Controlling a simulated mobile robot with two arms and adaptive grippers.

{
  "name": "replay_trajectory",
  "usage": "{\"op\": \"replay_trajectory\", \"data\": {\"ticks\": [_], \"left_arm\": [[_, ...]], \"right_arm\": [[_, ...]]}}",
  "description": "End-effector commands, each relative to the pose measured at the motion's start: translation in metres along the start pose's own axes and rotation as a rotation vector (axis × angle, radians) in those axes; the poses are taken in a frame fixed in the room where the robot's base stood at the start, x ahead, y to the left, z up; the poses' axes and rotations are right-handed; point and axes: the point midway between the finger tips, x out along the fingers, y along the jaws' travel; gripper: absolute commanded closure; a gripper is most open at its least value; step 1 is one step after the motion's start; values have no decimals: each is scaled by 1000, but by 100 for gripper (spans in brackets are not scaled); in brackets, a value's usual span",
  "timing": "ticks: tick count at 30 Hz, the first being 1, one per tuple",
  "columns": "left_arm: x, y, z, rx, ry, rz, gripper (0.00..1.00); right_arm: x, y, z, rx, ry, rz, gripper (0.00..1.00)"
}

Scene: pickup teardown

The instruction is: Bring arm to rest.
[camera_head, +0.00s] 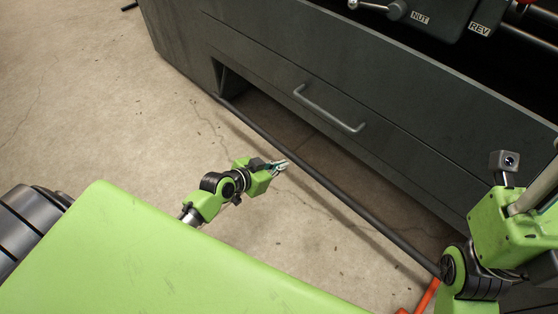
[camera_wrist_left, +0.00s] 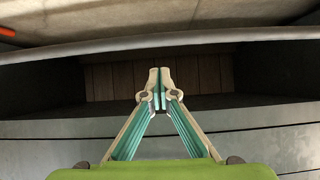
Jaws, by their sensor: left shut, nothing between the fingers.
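My left gripper (camera_head: 280,166) is shut and empty at the end of my green left arm, in the middle of the head view. It is in front of the dark machine's base, near the long dark bar. In the left wrist view the two fingers of my left gripper (camera_wrist_left: 160,84) meet at their tips with nothing between them. My right arm shows at the right edge of the head view, but its fingers are not visible.
A dark grey machine (camera_head: 260,55) with a drawer handle (camera_head: 328,108) fills the upper right. A long dark bar (camera_head: 330,186) runs along its base. An orange-red piece (camera_head: 427,296) lies at the lower right. Concrete floor (camera_head: 80,110) is bare at left.

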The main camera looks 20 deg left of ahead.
Motion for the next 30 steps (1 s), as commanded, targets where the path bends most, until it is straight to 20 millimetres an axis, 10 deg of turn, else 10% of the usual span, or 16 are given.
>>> {"op": "replay_trajectory", "data": {"ticks": [23, 30], "left_arm": [[-10, 1, -7, 0, 17, -3, 100], [-40, 18, -113, 16, 326, -85, 100]], "right_arm": [[-2, 0, 0, 2, -17, 6, 60], [-4, 1, 0, 5, -37, 14, 60]]}}
